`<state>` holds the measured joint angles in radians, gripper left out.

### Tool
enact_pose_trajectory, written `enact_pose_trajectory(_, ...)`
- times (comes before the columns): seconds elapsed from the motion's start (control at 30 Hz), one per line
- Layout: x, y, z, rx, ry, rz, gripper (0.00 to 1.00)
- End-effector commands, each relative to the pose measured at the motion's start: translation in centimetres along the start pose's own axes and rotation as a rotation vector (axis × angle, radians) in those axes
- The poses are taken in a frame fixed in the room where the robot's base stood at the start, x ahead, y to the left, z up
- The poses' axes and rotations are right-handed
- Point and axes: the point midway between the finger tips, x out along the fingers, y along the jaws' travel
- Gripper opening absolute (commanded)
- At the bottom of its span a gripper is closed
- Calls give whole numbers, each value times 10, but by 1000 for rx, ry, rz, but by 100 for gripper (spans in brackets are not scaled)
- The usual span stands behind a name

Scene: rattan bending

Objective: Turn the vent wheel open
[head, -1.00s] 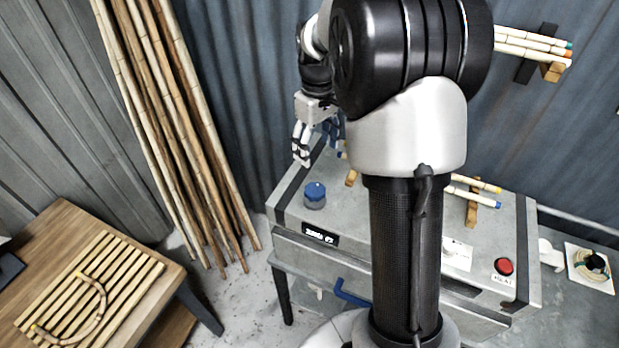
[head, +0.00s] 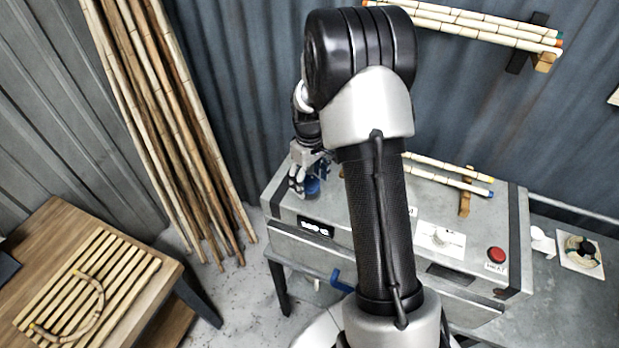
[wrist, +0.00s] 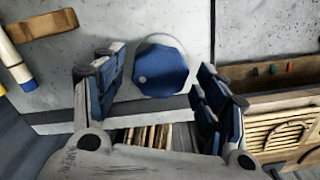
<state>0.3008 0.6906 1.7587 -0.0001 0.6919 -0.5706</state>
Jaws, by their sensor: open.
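The vent wheel appears to be the blue lobed knob (head: 313,188) on the left part of the grey metal box's top. My gripper hangs right over it in the head view (head: 304,178) and partly covers it. In the wrist view the knob (wrist: 161,70) shows whole, with a small pale dot on its left side. My open gripper (wrist: 158,78) has one finger on each side of the knob, with visible gaps, so neither finger seems to touch it. I cannot tell the exact height of the fingertips above the box top.
The grey box (head: 285,205) carries bamboo sticks on a wooden rest (head: 465,203) and a red button (head: 496,254). A blue handle (head: 341,281) sticks out at its front. A wooden table (head: 50,222) with a slatted rack stands left. Tall poles (head: 165,130) lean behind.

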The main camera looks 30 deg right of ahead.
Motion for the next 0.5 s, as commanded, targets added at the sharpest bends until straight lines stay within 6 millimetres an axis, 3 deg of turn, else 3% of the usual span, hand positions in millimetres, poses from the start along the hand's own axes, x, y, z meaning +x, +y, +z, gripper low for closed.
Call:
enact_pose_trajectory(0.17,0,0,0,0,0,0,65)
enact_pose_trajectory(0.5,0,0,0,0,0,0,42)
